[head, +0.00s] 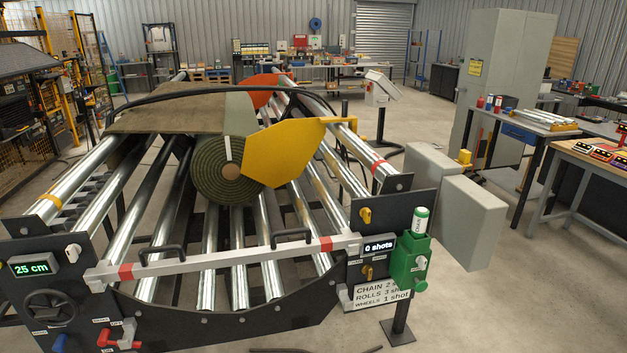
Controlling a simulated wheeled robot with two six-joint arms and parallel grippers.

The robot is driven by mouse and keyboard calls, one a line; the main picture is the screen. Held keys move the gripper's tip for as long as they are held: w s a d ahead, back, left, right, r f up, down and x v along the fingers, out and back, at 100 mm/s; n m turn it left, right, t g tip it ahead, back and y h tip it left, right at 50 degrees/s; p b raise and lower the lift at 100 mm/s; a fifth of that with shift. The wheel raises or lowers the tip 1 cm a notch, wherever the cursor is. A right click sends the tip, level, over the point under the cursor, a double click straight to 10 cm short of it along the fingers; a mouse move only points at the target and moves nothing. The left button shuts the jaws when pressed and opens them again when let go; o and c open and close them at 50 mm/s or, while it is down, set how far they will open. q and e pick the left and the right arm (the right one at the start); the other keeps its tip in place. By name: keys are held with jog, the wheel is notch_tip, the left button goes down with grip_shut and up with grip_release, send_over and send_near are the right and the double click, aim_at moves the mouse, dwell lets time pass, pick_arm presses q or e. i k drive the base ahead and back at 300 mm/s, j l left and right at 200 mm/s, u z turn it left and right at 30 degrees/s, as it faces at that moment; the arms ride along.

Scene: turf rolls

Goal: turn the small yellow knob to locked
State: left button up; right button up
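I cannot tell from the picture which one locks, or how either is set. Neither of my grippers is in view.
A green dispenser (409,262) on a post stands right of the lower knob, close to it. A striped white bar (220,258) crosses the machine's front. A turf roll (214,170) lies on the rollers beside a yellow plate (285,152). Floor is clear at the lower right.

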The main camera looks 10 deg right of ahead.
aim_at(366, 213)
jog(key=i+l, duration=0.1)
jog(key=l, duration=0.4)
jog(key=l+z, duration=0.15)
jog(key=l, duration=0.35)
jog(key=i+l, duration=0.15)
jog(key=l, duration=0.3)
jog(key=i+l+z, duration=0.1)
jog(key=l, duration=0.4)
